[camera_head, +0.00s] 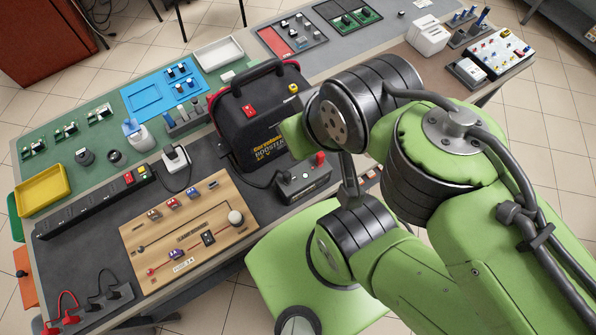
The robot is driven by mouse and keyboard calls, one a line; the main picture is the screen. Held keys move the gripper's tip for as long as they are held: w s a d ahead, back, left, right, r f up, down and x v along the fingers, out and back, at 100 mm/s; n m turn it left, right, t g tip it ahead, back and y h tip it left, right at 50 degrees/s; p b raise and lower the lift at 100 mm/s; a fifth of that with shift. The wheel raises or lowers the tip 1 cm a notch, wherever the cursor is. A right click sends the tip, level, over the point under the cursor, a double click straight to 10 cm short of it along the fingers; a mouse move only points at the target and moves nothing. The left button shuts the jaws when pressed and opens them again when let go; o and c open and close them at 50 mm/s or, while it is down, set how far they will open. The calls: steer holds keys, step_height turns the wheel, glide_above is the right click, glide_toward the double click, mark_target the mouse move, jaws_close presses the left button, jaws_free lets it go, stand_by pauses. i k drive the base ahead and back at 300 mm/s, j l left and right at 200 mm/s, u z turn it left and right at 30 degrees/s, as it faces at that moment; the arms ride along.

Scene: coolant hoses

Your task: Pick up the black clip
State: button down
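No piece is clearly marked out as the black clip. A small black piece (208,238) lies on the wooden board (155,262), right of a small blue-and-white piece. A thin black cable (95,284) arches at the table's front left corner, beside a red one; its end pieces are too small to make out. My green and black arm (395,140) fills the right half of the view and reaches over the table's front edge. My gripper's fingers do not show, so its state and its distance from these pieces are hidden.
A black booster case (262,120) with a raised handle stands mid-table, a grey box with a red knob (303,180) in front of it. A yellow tray (41,190), a blue tray (145,97) and a white tray (218,53) lie around the left and back. A green seat stands before the table.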

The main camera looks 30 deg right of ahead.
mark_target(286, 176)
steer(key=k+u, duration=0.15)
steer(key=u, duration=0.3)
steer(key=k+u, duration=0.1)
steer(key=u, duration=0.3)
steer(key=k+j+u, duration=0.1)
steer(key=u, duration=0.35)
steer(key=k+j+u, duration=0.1)
steer(key=u, duration=0.3)
